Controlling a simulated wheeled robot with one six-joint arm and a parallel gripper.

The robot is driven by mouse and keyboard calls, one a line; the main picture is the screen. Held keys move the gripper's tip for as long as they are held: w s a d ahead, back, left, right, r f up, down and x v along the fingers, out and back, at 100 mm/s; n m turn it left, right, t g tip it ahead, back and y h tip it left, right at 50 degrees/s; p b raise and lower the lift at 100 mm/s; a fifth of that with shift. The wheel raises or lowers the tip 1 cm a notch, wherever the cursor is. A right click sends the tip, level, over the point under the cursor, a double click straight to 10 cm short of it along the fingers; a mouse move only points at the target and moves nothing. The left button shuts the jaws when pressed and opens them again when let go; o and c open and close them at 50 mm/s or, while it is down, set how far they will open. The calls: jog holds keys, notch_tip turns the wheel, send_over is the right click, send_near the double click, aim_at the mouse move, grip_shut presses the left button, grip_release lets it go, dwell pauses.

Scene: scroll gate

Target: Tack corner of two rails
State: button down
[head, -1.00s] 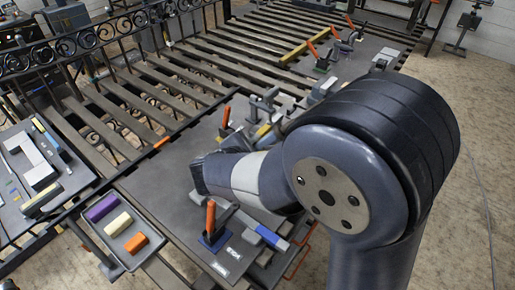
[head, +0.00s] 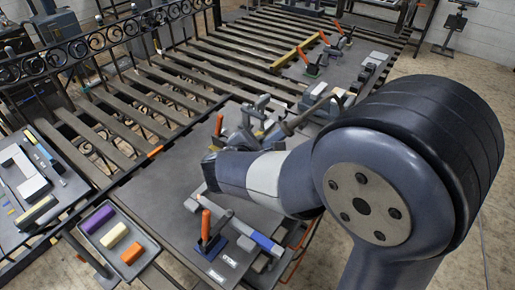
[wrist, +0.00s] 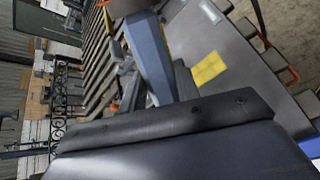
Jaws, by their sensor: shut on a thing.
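My gripper is mostly hidden behind my own arm in the head view. In the wrist view its dark body fills the bottom, and the jaws (wrist: 160,92) are shut on a blue-grey bar-like tool (wrist: 150,52) that points up the picture. A slim dark rod (head: 305,115) shows beyond my arm in the head view and may be part of that tool. A grey rail (head: 240,226) with a blue section lies on the dark plate (head: 155,190), beside an orange-handled clamp (head: 206,226). The second rail and the corner are hidden or cannot be told apart behind my arm.
A small tray (head: 88,250) with purple, cream and orange blocks stands at the near left. Another tray (head: 70,186) with grey and white parts lies behind it. More orange-handled clamps (head: 325,40) stand at the back. A slatted bench (head: 205,62) and ornate railing (head: 70,48) lie beyond.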

aim_at(279, 134)
jog(key=shift+w+d+r+p, duration=0.25)
jog(key=shift+d+r+p, duration=0.2)
jog(key=shift+d+r, duration=0.5)
jog(key=shift+w+d+r+p, duration=0.25)
jog(key=shift+d+r+p, duration=0.15)
jog(key=shift+d+r, duration=0.5)
jog(key=shift+f, duration=0.1)
